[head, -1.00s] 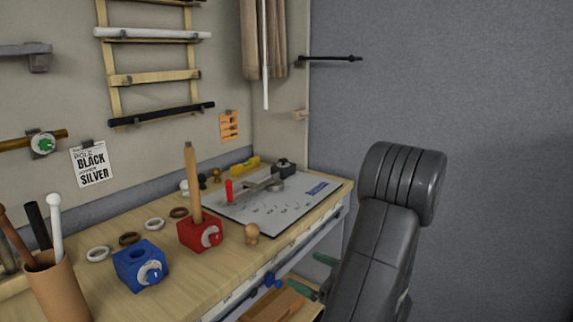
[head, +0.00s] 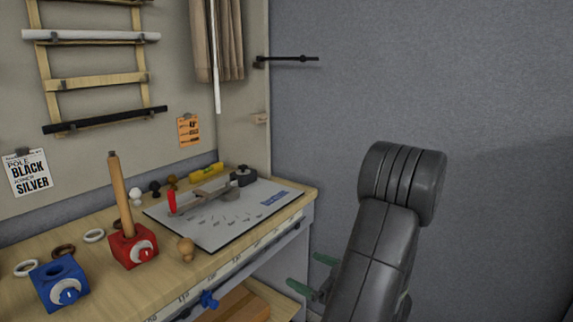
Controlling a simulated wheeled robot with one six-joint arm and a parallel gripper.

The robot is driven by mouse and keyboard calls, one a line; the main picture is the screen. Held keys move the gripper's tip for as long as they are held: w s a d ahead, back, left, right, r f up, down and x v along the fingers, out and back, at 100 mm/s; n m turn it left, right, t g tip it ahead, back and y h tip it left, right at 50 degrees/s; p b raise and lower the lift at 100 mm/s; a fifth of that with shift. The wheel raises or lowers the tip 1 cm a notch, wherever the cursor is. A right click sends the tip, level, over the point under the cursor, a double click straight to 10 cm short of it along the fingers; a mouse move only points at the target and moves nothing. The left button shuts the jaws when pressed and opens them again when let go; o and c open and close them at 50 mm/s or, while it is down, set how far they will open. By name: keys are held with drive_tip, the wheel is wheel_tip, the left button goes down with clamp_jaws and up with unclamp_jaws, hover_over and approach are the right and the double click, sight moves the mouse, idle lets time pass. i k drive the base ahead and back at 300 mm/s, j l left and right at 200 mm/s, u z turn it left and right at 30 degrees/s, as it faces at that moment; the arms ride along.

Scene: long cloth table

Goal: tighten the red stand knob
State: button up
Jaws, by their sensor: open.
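The red stand (head: 122,252) is a red block on the wooden table, with a wooden pole (head: 120,195) standing upright in it, leaning slightly in the picture. Its knob (head: 144,251) is a round white dial with a red centre on the block's front right face. My gripper (head: 310,272) shows as two green fingers, spread apart and empty, partly hidden behind my dark arm. It is in front of the table's right end, well to the right of the red stand and not touching it.
A blue stand (head: 58,284) with a similar knob is left of the red one. A wooden finial (head: 186,248) stands close at its right. A white board (head: 235,222) with a red-handled tool lies beyond. Several rings lie at left. A blue knob (head: 209,299) projects below the table edge.

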sight(146, 255)
drive_tip(key=l+u, duration=0.25)
drive_tip(key=u, duration=1.6)
drive_tip(key=i+j, duration=0.1)
drive_tip(key=l+z, duration=0.1)
drive_tip(key=k+l, duration=0.1)
drive_tip(key=l+u, duration=0.05)
